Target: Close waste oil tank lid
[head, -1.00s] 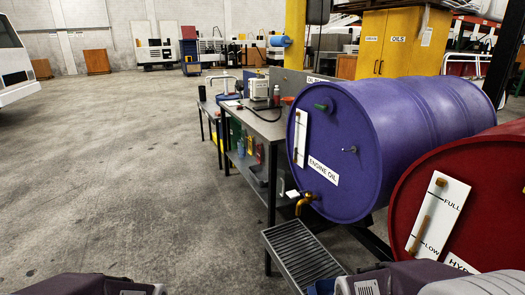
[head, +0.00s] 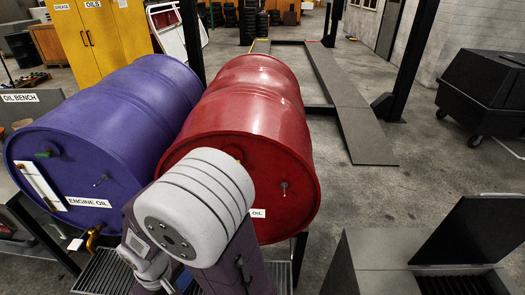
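A grey box-like tank (head: 375,260) stands at the bottom right of the head view, cut off by the frame's lower edge. I take it for the waste oil tank; no label shows on it. Its dark flat lid (head: 475,232) stands raised and tilted on the right, open. A dark slatted opening shows below the lid. Parts of my arm fill the lower middle, in front of the drums and left of the tank. Neither of my grippers can be made out in this view.
A purple engine oil drum (head: 110,125) and a red drum (head: 255,110) lie on their sides at left and centre. A black wheeled bin (head: 485,90) stands at the right. Grey lift ramps (head: 350,110) lie behind. Concrete floor between tank and bin is clear.

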